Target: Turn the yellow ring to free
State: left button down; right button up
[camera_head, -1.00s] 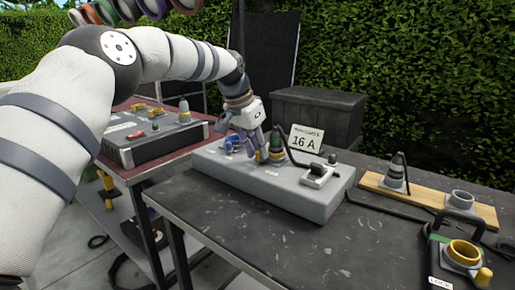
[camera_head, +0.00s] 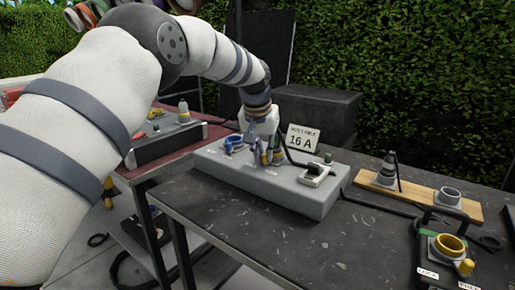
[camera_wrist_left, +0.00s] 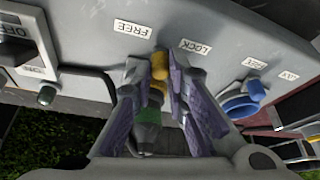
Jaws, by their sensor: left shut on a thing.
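The yellow ring (camera_wrist_left: 157,88) sits around the base of a green-banded plug (camera_wrist_left: 147,128) on the grey box (camera_head: 300,199). Its yellow knob (camera_wrist_left: 160,64) points between the FREE label (camera_wrist_left: 132,28) and the LOCK label (camera_wrist_left: 195,46). My left gripper (camera_wrist_left: 165,75) is shut on the yellow ring's knob, with a purple-padded finger on each side. In the head view my left gripper (camera_head: 262,155) comes down at the plug and hides much of the ring. The right gripper is not in view.
A switch (camera_head: 315,172) and the 16 A sign (camera_head: 302,138) are close to the plug. A wooden board (camera_head: 415,194) and a black box with another yellow ring (camera_head: 449,245) are at the right. The front table area is clear.

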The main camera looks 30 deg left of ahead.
pick_arm(q)
jog(key=n, duration=0.1)
jog(key=d+n+y, duration=0.1)
jog(key=n, duration=0.1)
jog(key=shift+w+d+f, duration=0.1)
jog(key=shift+w+d, duration=0.05)
jog(key=shift+d, duration=0.1)
jog(key=shift+w+d+n+g+y+b, duration=0.1)
jog(key=shift+d+n+g+y+b, duration=0.3)
jog(key=shift+n, duration=0.5)
jog(key=c, duration=1.6)
grip_release()
jog(key=shift+r, duration=0.2)
jog(key=v, duration=1.1)
jog(key=shift+d+r, duration=0.1)
jog(key=shift+r, duration=0.3)
